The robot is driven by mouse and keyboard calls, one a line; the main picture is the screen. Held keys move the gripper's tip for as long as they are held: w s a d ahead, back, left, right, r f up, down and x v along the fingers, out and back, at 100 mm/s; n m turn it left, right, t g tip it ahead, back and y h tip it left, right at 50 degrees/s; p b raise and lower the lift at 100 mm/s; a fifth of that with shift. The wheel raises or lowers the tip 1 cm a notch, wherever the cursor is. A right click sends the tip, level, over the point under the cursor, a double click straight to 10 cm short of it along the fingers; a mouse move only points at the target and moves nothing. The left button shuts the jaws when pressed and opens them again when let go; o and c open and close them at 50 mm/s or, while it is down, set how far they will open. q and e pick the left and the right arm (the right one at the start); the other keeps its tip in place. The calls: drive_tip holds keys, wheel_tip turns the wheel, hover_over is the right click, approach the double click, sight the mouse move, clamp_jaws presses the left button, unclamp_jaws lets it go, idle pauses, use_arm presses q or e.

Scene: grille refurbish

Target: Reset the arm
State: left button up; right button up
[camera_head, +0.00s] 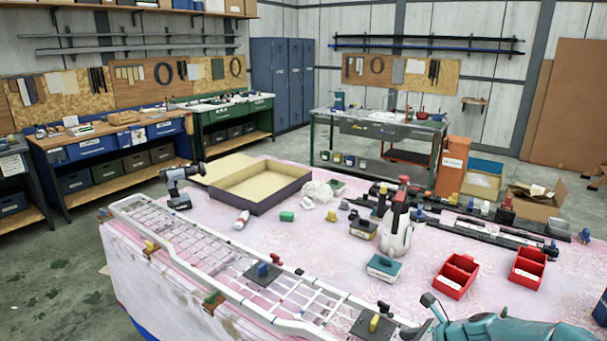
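Neither of my grippers shows in the head view, and I see no arm that I can be sure is mine. A long white grille (190,240) lies along the near left edge of the pink-covered table (330,240). Small blocks with coloured knobs sit along it, one with a blue knob (262,270) and one with a yellow knob (374,323). A teal tool (500,331) is cut off by the bottom edge at the right.
A drill (179,187), an open cardboard tray (256,207), a white spray bottle (397,228) and two red bins (457,276) (527,268) stand on the table. Dark rails (480,232) lie at its far right. Workbenches (110,150) line the back left. Floor (50,270) is open at left.

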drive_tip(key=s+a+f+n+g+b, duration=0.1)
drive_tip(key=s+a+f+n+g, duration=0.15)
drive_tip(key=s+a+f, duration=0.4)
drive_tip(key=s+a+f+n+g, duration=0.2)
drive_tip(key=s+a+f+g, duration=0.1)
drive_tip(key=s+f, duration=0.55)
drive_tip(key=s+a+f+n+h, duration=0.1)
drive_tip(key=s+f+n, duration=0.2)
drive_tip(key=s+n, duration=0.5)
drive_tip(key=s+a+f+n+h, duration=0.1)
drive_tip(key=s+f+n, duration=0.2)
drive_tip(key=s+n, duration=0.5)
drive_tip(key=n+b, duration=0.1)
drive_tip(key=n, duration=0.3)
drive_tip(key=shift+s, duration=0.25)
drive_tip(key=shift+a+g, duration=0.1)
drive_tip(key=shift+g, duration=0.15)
